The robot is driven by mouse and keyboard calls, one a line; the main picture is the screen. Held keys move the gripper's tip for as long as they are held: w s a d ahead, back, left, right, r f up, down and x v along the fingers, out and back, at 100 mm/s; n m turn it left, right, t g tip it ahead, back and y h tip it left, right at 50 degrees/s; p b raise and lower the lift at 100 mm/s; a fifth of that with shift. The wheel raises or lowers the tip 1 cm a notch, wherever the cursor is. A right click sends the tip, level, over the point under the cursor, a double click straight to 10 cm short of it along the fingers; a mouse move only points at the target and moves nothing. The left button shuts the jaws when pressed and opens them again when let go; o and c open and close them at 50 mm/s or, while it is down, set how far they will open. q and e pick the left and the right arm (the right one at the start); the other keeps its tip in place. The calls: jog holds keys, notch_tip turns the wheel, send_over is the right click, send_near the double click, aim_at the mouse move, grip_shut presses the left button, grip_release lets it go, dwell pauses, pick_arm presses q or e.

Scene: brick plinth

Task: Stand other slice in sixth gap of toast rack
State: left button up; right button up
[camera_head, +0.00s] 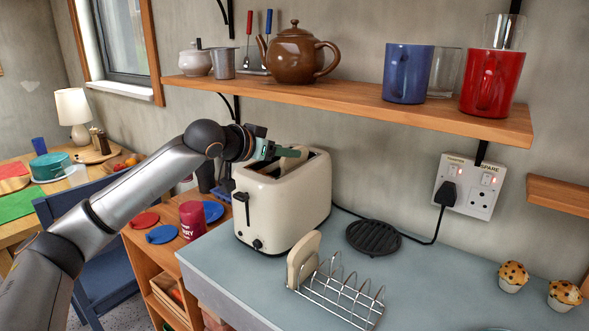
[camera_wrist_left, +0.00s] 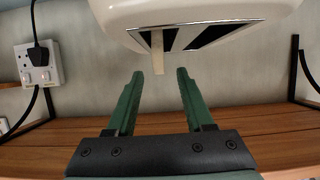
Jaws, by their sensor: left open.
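The cream toaster (camera_head: 284,205) stands on the blue-grey worktop. My left gripper (camera_head: 290,153) is above its top, open, with green fingers. In the left wrist view the gripper (camera_wrist_left: 159,73) faces the toaster's slotted top (camera_wrist_left: 215,35). A pale slice of toast (camera_wrist_left: 157,52) sticks out of a slot, seen edge-on in line with the space between the fingertips. I see no contact with it. In the head view I cannot make this slice out behind the fingers. The wire toast rack (camera_head: 345,297) stands in front of the toaster. One slice (camera_head: 302,257) stands upright at its left end; the gaps to the right look empty.
A wooden shelf (camera_head: 350,98) with a brown teapot (camera_head: 296,55) and mugs runs above the toaster, close to my left arm. A black round trivet (camera_head: 373,237), a socket (camera_head: 468,187) with a cable, and two muffins (camera_head: 513,276) are to the right.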

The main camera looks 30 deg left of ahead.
pick_arm(q)
jog(key=x, duration=0.5)
jog(key=shift+f, duration=0.2)
grip_shut()
dwell(0.4)
